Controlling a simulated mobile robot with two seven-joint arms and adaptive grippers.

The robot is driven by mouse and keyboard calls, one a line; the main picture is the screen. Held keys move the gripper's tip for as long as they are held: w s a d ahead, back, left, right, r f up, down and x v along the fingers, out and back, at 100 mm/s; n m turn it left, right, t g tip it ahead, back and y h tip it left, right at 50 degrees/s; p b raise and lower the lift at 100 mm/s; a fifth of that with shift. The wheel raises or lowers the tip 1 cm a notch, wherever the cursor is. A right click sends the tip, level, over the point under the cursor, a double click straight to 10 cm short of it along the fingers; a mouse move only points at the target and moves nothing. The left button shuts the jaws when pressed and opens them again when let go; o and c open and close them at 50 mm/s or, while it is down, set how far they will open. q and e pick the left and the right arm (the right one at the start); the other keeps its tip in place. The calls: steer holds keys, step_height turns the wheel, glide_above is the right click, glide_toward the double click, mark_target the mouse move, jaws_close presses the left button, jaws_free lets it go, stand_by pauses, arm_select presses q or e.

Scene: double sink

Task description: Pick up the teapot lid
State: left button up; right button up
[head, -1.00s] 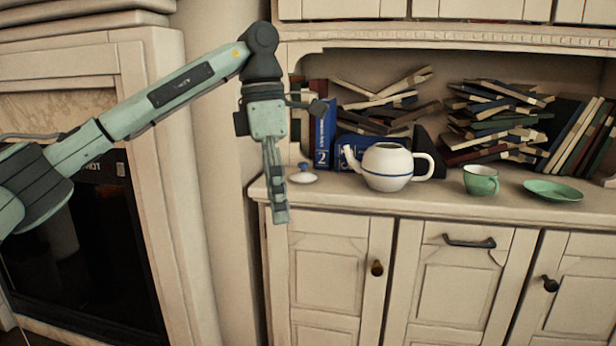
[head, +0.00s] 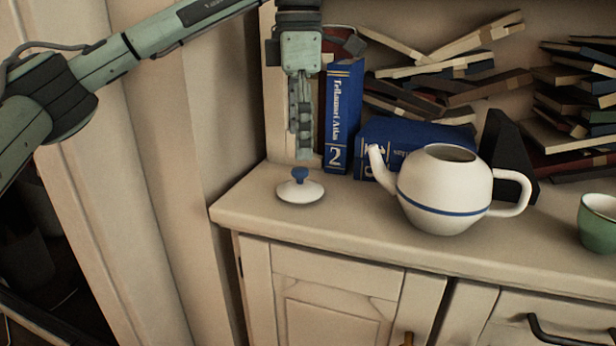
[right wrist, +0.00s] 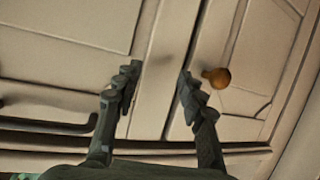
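The teapot lid (head: 301,190), white with a blue knob, lies knob up near the left end of the cabinet top (head: 250,205). The white teapot (head: 438,195) with a blue band stands right of it, its opening uncovered. My left gripper (head: 304,155) hangs pointing down, its tips just above the knob in the head view and apart from the lid. Its fingers overlap edge-on, so their opening is unclear. My right gripper (right wrist: 156,85) shows only in the right wrist view, fingers spread with nothing between, in front of cabinet doors.
Piles of books (head: 450,75) fill the shelf behind the teapot. A green cup (head: 598,222) is at the right. The top's front edge lies close before the lid. A round knob (right wrist: 217,78) is near my right gripper.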

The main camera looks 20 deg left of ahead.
mark_target(300, 169)
arm_select(q)
step_height(300, 169, down, 7)
steer(key=shift+s+f+b, duration=0.1)
steer(key=shift+f+b, duration=0.05)
steer(key=shift+b, duration=0.3)
arm_select(e)
steer(key=a+r, duration=0.1)
steer(key=r+t+y, duration=0.1)
steer(key=r, duration=0.1)
steer(key=a+r+t, duration=0.1)
steer(key=shift+w+a+r+y, duration=0.15)
steer(key=shift+w+a+y, duration=0.1)
steer(key=shift+a+y, duration=0.05)
arm_select(q)
steer(key=shift+c, duration=0.3)
